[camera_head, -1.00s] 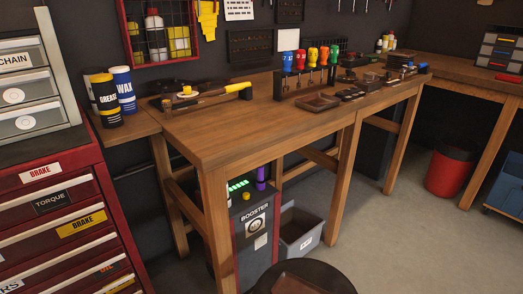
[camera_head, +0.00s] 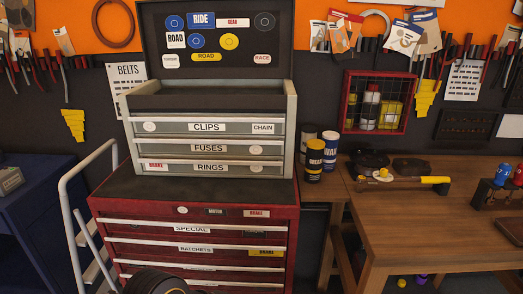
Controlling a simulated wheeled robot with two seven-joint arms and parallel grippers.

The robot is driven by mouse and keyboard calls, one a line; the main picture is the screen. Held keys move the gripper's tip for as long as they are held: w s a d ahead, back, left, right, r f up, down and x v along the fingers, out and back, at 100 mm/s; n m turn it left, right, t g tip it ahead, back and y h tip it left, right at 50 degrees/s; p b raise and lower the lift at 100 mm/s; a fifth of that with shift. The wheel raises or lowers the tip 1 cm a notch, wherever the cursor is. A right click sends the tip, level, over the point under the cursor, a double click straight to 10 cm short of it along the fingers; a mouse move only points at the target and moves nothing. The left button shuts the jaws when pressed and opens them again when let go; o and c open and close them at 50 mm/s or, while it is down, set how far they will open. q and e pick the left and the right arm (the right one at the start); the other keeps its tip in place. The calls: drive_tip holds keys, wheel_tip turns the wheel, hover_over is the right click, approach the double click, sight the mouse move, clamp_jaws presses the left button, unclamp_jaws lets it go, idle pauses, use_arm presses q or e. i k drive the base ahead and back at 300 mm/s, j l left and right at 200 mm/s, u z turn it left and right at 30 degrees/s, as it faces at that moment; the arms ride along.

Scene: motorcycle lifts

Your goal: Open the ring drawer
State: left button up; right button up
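The ring drawer (camera_head: 190,169) is the lowest of the grey drawers in the small top chest (camera_head: 291,130), left of the picture's middle. Its white label reads RINGS, with a red-lettered sticker at its left and a round sticker at its right. It looks shut, its front in line with the FUSES drawer (camera_head: 180,148) and the CLIPS drawer (camera_head: 175,126) above it. A pale strip runs along the top of each drawer front. The chest's stickered lid stands up. Neither of my grippers is in view, so nothing of mine is seen at the drawer.
The top chest stands on a red tool cabinet (camera_head: 110,207) with labelled drawers. A white rail (camera_head: 68,210) and a blue cabinet (camera_head: 35,225) are at left. Cans (camera_head: 314,160) and a wooden workbench (camera_head: 430,222) are at right. A dark round thing (camera_head: 155,281) shows at the bottom.

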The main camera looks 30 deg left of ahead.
sight(151, 162)
drive_tip(key=u, duration=1.55)
drive_tip(key=i+j, duration=0.1)
drive_tip(key=j, duration=0.15)
drive_tip(key=i+j, duration=0.1)
drive_tip(key=i, duration=0.35)
